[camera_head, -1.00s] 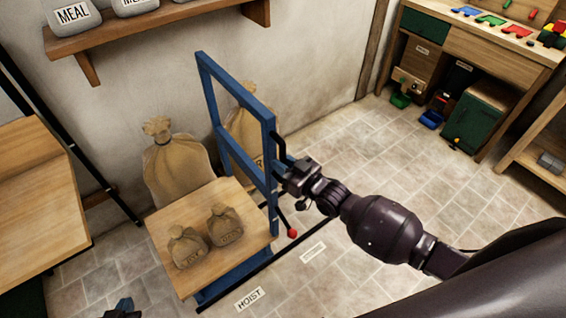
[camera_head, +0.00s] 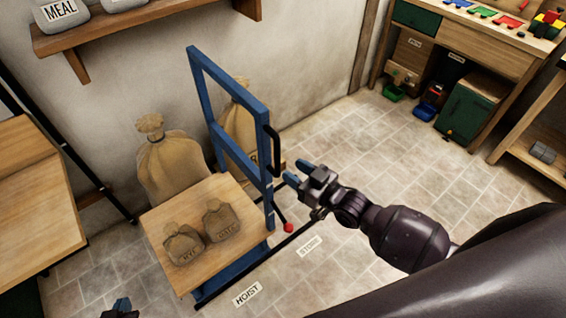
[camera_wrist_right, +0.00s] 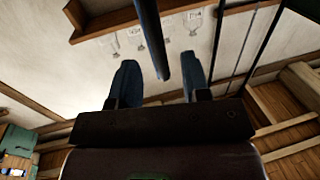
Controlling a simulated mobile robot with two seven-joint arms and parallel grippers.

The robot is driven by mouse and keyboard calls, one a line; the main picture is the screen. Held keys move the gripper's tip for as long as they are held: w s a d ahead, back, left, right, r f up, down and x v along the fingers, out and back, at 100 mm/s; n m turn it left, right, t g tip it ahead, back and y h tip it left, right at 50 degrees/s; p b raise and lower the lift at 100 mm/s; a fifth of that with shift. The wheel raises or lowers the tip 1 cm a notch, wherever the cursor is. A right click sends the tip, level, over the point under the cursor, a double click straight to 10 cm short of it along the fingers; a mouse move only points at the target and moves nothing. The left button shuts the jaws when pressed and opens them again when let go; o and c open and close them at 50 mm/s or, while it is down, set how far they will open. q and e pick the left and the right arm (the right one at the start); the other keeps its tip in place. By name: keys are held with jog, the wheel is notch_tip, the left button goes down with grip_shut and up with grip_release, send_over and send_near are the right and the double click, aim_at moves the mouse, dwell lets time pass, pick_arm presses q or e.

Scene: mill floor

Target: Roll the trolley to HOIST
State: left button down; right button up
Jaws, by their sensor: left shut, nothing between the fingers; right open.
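The trolley has a blue upright frame (camera_head: 196,88) and a wooden deck (camera_head: 222,262). It stands beside the floor label HOIST (camera_head: 247,292). Two small sacks, RYE (camera_head: 184,246) and another (camera_head: 221,221), lie on the deck. A black handle (camera_head: 273,158) is on the frame's right post, and a red-knobbed lever (camera_head: 288,227) is lower down. My right gripper (camera_head: 296,174) is open, just right of the handle and apart from it. In the right wrist view, a dark bar (camera_wrist_right: 150,38) shows between its open fingers (camera_wrist_right: 160,84). My left gripper (camera_head: 122,306) is shut and empty at the bottom edge, partly cut off.
A STORE label (camera_head: 310,245) lies on the floor to the right, near a dark floor line. Large sacks (camera_head: 172,165) stand behind the trolley against the wall. A wooden table (camera_head: 35,200) is at left, a workbench (camera_head: 470,50) at back right. The tiled floor between is clear.

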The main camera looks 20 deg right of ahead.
jog(key=shift+v, duration=1.9)
jog(key=s+d+f+m+g+h, duration=0.1)
jog(key=s+d+f+m+h, duration=0.1)
jog(key=s, duration=0.5)
jog(key=s+d+f+m+g+h, duration=0.2)
jog(key=s+d+f+m+h, duration=0.1)
jog(key=s+d+f+h, duration=0.2)
jog(key=shift+s+d+f+g+h, duration=0.3)
jog(key=shift+s+f+h, duration=0.55)
jog(key=shift+h, duration=0.35)
jog(key=shift+a+r, duration=0.1)
